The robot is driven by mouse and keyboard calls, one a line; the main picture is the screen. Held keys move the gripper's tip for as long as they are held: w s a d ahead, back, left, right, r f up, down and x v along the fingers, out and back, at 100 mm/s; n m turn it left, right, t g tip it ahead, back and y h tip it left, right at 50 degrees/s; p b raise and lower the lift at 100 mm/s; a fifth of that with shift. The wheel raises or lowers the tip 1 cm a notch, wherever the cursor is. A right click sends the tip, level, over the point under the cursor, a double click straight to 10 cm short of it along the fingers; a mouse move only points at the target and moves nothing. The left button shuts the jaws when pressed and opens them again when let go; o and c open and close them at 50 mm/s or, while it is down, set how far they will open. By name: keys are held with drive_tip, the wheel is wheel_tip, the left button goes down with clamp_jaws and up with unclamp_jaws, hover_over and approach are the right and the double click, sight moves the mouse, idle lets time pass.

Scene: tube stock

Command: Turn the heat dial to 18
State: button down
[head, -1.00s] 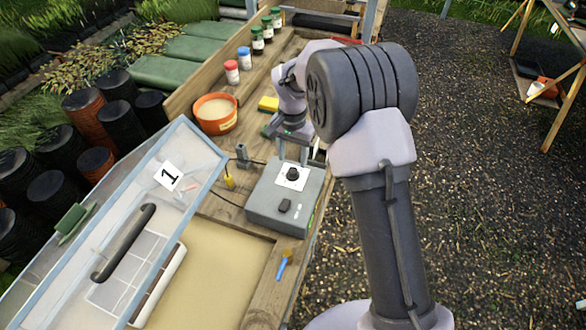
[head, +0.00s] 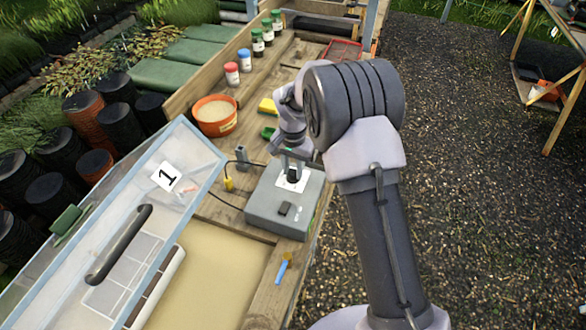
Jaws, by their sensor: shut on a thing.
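The heat control box (head: 262,209) is grey and sits on the wooden bench. Its black dial (head: 293,175) stands on a white square plate on the box's top. My gripper (head: 293,174) is down at the dial, with its two fingers on either side of it, shut on it. The fingers and wrist partly cover the dial and plate. The scale marks and the dial's setting are too small to read. A dark switch (head: 285,209) is on the near part of the box top.
A framed clear lid marked 1 (head: 200,150) stands tilted at left over a sandy bed (head: 215,268). An orange pot (head: 214,115), a yellow sponge (head: 267,105) and a grey plug with cable (head: 242,155) lie behind the box. A blue-handled tool (head: 284,268) lies in front.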

drive_tip(key=n+p, duration=0.1)
drive_tip(key=n, duration=0.3)
drive_tip(key=shift+r+n+p, duration=0.1)
drive_tip(key=shift+n+p, duration=0.2)
drive_tip(key=n+p, duration=0.1)
drive_tip(key=n, duration=0.3)
drive_tip(key=shift+n, duration=0.3)
drive_tip(key=n+p, duration=0.1)
drive_tip(key=n, duration=0.3)
drive_tip(key=shift+n+p, duration=0.65)
drive_tip(key=shift+n, duration=1.45)
drive_tip(key=c, duration=1.1)
unclamp_jaws()
